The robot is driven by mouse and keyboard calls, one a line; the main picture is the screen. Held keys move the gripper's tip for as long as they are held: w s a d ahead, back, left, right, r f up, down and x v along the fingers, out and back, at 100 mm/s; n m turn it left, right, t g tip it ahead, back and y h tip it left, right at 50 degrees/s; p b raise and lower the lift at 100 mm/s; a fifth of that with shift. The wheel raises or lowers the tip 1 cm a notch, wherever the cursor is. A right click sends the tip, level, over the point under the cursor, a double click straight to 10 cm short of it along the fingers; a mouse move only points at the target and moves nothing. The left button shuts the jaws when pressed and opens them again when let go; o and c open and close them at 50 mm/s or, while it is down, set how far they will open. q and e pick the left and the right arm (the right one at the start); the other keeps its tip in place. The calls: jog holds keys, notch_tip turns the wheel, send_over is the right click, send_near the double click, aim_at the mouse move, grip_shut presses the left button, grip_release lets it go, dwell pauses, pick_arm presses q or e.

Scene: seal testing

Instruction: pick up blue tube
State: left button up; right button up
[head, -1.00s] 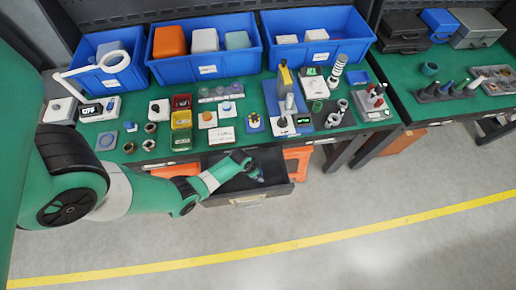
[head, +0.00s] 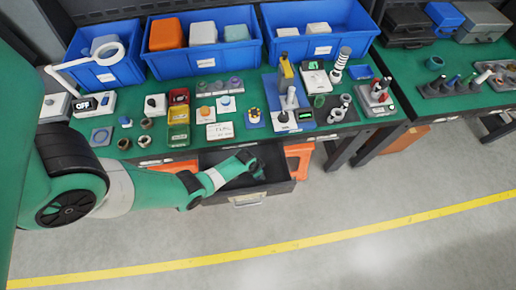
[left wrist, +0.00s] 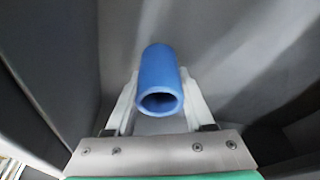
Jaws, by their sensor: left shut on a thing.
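In the left wrist view a blue tube (left wrist: 160,72) sits between the two pale fingers of my left gripper (left wrist: 158,100), its open end facing the camera. The fingers are shut on it from both sides. Grey surfaces of the drawer lie around and below it; I cannot tell whether the tube touches the drawer floor. In the head view my left gripper (head: 257,170) reaches down into the open dark drawer (head: 281,187) below the bench, and the tube is too small to make out there. My right gripper is in neither view.
The green bench (head: 225,150) above the drawer holds several small parts and fixtures. Blue bins (head: 246,57) stand along its back. A second bench (head: 455,135) stands at the right. The grey floor (head: 330,225) in front is clear, with a yellow line (head: 300,239).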

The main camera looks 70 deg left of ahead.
pick_arm(q)
grip_shut()
jog(key=shift+r, duration=0.1)
notch_tip(320, 180, up, 10)
jog(key=p, duration=0.8)
jog(key=shift+p, duration=0.4)
